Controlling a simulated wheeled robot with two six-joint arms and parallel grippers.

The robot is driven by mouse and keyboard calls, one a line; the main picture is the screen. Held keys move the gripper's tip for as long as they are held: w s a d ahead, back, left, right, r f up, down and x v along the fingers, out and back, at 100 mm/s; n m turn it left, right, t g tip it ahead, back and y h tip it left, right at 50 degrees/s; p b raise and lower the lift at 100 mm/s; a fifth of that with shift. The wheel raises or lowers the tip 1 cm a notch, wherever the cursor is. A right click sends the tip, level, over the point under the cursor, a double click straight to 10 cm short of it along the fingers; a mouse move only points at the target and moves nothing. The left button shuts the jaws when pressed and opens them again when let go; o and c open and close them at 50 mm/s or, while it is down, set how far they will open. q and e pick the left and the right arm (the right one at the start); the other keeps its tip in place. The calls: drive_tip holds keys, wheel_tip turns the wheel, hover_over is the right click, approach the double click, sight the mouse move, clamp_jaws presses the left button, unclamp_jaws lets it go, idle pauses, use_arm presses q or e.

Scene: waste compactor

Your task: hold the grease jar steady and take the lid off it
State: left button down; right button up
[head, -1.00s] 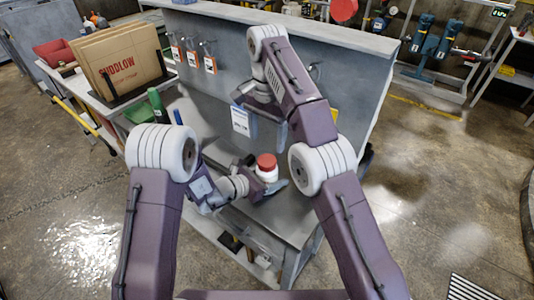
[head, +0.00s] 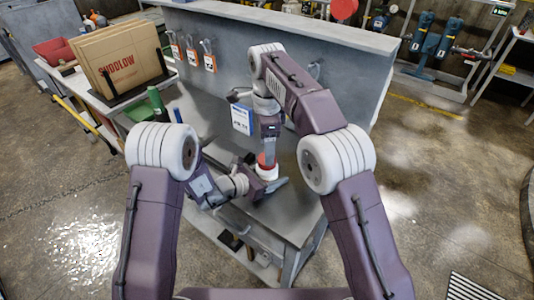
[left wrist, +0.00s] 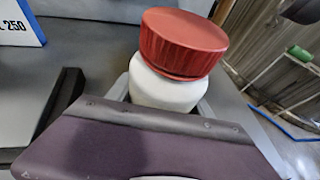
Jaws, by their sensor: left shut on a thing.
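The grease jar is white (left wrist: 168,88) with a ribbed red lid (left wrist: 184,42) on top; in the head view the jar (head: 267,172) stands upright near the bench's front corner. The lid (head: 266,159) is partly hidden there by my right gripper. My left gripper (head: 268,184) is shut around the jar's body, below the lid. My right gripper (head: 268,152) points down from above, its tips at or just over the lid. I see its fingers edge-on, so I cannot tell their opening or whether they touch the lid.
A blue and white box (head: 242,120) stands behind the jar on the grey bench (head: 210,125). A green bottle (head: 157,103) and cardboard sheets (head: 120,62) are at the left. Orange-tagged items hang on the back panel (head: 330,85).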

sight(261, 159)
drive_tip(key=shift+f, duration=1.95)
drive_tip(key=shift+c, duration=0.4)
